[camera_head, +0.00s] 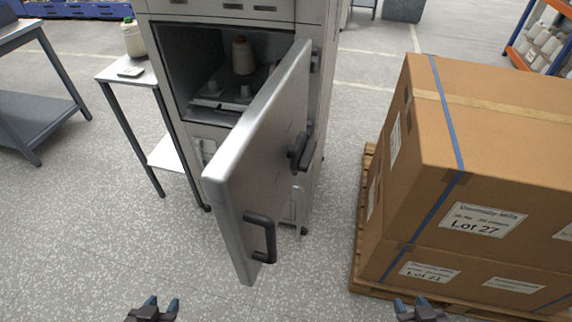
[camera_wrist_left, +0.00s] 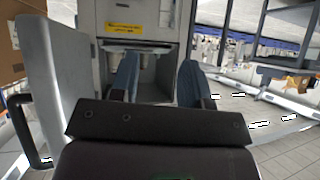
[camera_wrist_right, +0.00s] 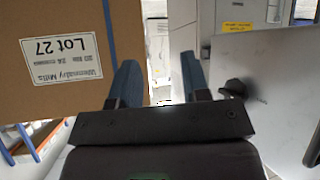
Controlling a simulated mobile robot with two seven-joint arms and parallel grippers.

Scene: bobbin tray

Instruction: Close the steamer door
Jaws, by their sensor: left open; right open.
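The steamer (camera_head: 230,12) is a grey cabinet at the top centre of the head view. Its door (camera_head: 262,130) stands wide open, hinged on the right and swung out toward me. A dark handle (camera_head: 261,238) sits low near the door's free edge, and a dark latch (camera_head: 300,152) is near the hinge side. Inside the chamber is a tray (camera_head: 222,104) with a bobbin (camera_head: 242,56). My left gripper (camera_head: 160,304) is open and empty, left of the door and apart from it. My right gripper (camera_head: 412,304) is open and empty, right of the door. The door also shows in the left wrist view (camera_wrist_left: 60,85).
Strapped cardboard boxes (camera_head: 480,150) on a wooden pallet (camera_head: 364,240) stand close on the right. A small side table (camera_head: 128,72) with a bottle (camera_head: 132,38) stands left of the steamer. The speckled floor at front left is clear.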

